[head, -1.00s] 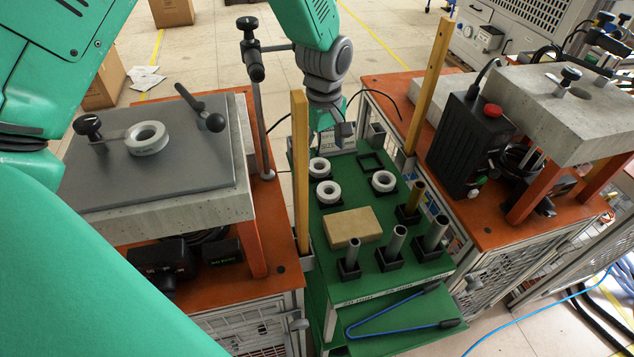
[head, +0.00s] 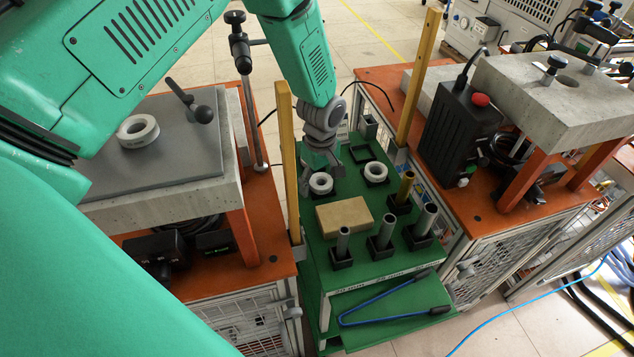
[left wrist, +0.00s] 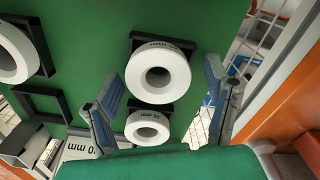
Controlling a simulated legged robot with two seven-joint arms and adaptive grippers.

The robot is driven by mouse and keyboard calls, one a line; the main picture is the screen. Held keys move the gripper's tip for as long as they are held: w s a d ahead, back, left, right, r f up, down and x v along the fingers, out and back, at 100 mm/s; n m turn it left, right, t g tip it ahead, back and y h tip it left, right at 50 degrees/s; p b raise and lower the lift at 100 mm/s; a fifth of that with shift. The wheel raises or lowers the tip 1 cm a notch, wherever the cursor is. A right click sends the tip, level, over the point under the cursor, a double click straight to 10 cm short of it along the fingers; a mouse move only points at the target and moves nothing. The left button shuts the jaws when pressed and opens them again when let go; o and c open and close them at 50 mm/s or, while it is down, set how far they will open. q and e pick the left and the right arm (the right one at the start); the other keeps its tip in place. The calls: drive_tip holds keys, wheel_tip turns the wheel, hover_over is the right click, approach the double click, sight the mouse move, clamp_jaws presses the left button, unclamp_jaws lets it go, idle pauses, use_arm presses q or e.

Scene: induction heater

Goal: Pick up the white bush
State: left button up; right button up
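Several white ring-shaped bushes are in view. In the head view, one bush (head: 321,191) sits on the green table just under my left gripper (head: 322,172), and another bush (head: 376,180) is to its right. In the left wrist view, my open left gripper (left wrist: 163,75) has its two blue-padded fingers on either side of a larger bush (left wrist: 158,59), not closed on it. A smaller bush (left wrist: 148,116) lies beyond it, close to the fingers. Another bush (left wrist: 28,55) is cut off at the left. My right gripper is not in view.
A further white bush (head: 138,140) sits on the grey plate (head: 165,163) at left. The green table (head: 300,215) also holds a tan block (head: 344,215), grey posts (head: 386,230) and a brass post (head: 405,187). Upright yellow bars (head: 286,150) flank it.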

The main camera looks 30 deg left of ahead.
use_arm(q)
drive_tip(key=shift+d+r, duration=0.2)
drive_tip(key=shift+d, duration=0.35)
drive_tip(key=shift+d+r, duration=0.15)
drive_tip(key=shift+d, duration=0.4)
drive_tip(key=c, duration=0.3)
drive_tip(key=shift+d, duration=0.1)
drive_tip(key=c, duration=0.7)
drive_tip(key=shift+a, duration=0.2)
clamp_jaws()
drive_tip(key=shift+a, duration=1.1)
drive_tip(key=shift+w+r, duration=0.1)
drive_tip(key=shift+r, duration=0.25)
drive_tip(key=r, duration=0.3)
drive_tip(key=shift+w+d, duration=0.15)
drive_tip(key=shift+w, duration=0.15)
wheel_tip(320, 180, up, 13)
drive_tip(key=p, duration=0.6)
drive_tip(key=shift+s+d+r+p, duration=0.15)
drive_tip(key=shift+s+r+p, duration=0.05)
drive_tip(key=shift+s+p, duration=0.2)
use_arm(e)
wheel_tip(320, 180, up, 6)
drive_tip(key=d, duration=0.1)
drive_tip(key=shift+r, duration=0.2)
